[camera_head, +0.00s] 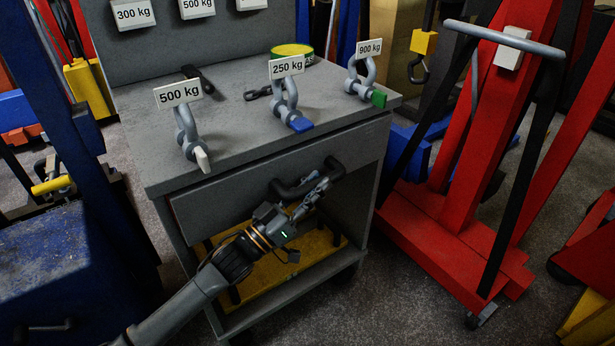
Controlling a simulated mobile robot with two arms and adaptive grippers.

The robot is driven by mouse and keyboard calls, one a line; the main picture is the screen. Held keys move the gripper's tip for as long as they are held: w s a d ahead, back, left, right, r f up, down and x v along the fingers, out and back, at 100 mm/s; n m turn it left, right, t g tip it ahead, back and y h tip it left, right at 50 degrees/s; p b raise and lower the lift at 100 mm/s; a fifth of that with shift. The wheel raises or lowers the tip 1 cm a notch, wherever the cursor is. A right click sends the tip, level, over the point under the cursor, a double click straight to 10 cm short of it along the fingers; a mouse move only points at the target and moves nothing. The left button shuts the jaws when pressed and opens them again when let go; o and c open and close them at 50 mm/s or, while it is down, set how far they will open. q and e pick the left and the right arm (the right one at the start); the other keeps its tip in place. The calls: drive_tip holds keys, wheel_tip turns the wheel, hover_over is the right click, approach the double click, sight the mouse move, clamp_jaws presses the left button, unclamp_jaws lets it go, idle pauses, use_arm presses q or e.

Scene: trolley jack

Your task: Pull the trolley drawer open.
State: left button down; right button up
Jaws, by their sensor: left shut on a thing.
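The grey trolley (235,120) stands in the middle of the head view. Its drawer (225,206) is in the front, below the top, and its front looks about flush with the trolley body. A dark bar handle (330,168) sits on the drawer front. My left gripper (318,184) reaches up from lower left, and its fingers are shut on the handle near its middle. The fingers hide part of the handle. My right gripper is not in view.
Shackles labelled 500 kg (187,135), 250 kg (287,104) and 900 kg (363,78) stand on the trolley top. A red crane frame (465,215) stands close on the right, and a blue machine (75,255) on the left. A yellow shelf (315,250) lies below the drawer.

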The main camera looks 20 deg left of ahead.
use_arm(q)
drive_tip(key=s+d+p, duration=0.7)
drive_tip(key=s+d, duration=0.9)
drive_tip(key=d, duration=0.4)
drive_tip(key=shift+s+d, duration=0.15)
drive_tip(key=shift+d, duration=0.25)
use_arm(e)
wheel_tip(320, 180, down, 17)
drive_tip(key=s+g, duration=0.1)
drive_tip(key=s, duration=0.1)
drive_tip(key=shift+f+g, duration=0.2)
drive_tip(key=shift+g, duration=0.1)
use_arm(q)
drive_tip(key=c, duration=1.1)
unclamp_jaws()
drive_tip(key=shift+s+f, duration=0.1)
drive_tip(key=v, duration=1.1)
drive_tip(key=shift+s+a+f, duration=0.15)
drive_tip(key=shift+s+a, duration=0.1)
drive_tip(key=shift+a, duration=0.05)
